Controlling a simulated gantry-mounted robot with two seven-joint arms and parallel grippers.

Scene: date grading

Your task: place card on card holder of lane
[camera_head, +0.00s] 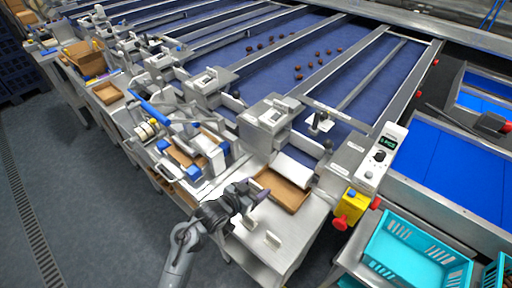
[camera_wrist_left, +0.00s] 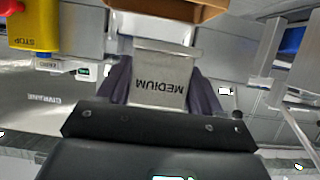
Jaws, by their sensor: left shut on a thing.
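My left gripper (camera_head: 258,193) reaches over the steel bench, beside a brown tray. In the left wrist view its two dark fingers (camera_wrist_left: 160,75) are shut on a pale grey card (camera_wrist_left: 160,82) that reads MEDIUM, upside down in that view. The card is hard to make out in the head view. I cannot clearly pick out the lane's card holder. My right gripper is not in view.
The brown tray (camera_head: 267,179) lies right of the gripper, below the blue lanes (camera_head: 268,60) with several dates. A yellow box with a red stop button (camera_head: 341,223) and a control box (camera_head: 386,153) stand to the right. A turquoise crate (camera_head: 372,264) is at lower right.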

